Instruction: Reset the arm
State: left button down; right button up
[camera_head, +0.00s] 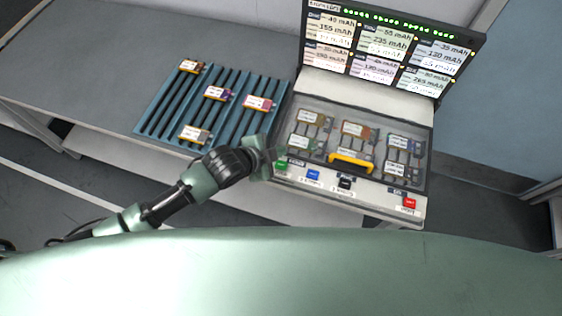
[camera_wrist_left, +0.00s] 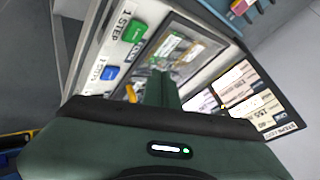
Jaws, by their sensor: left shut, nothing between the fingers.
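My left arm comes in from the left in the head view. Its gripper (camera_head: 271,158) is over the front left corner of the tester, close to the green button (camera_head: 281,165). In the left wrist view the gripper (camera_wrist_left: 161,75) shows its fingers together, with nothing between them. The green button (camera_wrist_left: 134,32) and blue button (camera_wrist_left: 109,73) lie beside the fingers in that view. I cannot tell whether the fingertips touch the tester. My right gripper is not in either view.
The tester (camera_head: 424,209) has a closed clear lid with a yellow handle (camera_head: 350,162) over several cells. A screen (camera_head: 385,45) stands behind it. A blue slotted rack (camera_head: 150,127) with several pouch cells lies left. The grey table (camera_head: 95,60) is clear further left.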

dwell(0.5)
pick_arm(q)
jog(key=s+a+r+n+g+y, duration=0.2)
jog(key=s+a+r+n+y, duration=0.1)
jog(key=s+a+n, duration=0.6)
jog(key=s+a+r+n+g+y, duration=0.1)
jog(key=s+a+r+n+y, duration=0.15)
jog(key=s+a+n, duration=0.6)
jog(key=s+a+f+m+g+b, duration=0.15)
jog(key=f+b, duration=0.25)
jog(key=f, duration=1.3)
jog(key=s+a+f+m+b, duration=0.1)
jog(key=s+f+b, duration=0.2)
jog(key=f, duration=1.4)
jog(key=s+a+f+b, duration=0.1)
jog(key=s+f+b, duration=0.2)
jog(key=s+f, duration=0.5)
jog(key=s+a+f+g+b, duration=0.1)
jog(key=s+f+b, duration=0.2)
jog(key=s+f, duration=0.5)
notch_tip(320, 180, down, 6)
jog(key=shift+s+a+r+y, duration=0.2)
jog(key=shift+s+a+y, duration=0.1)
jog(key=shift+a+y, duration=0.1)
jog(key=shift+w, duration=0.1)
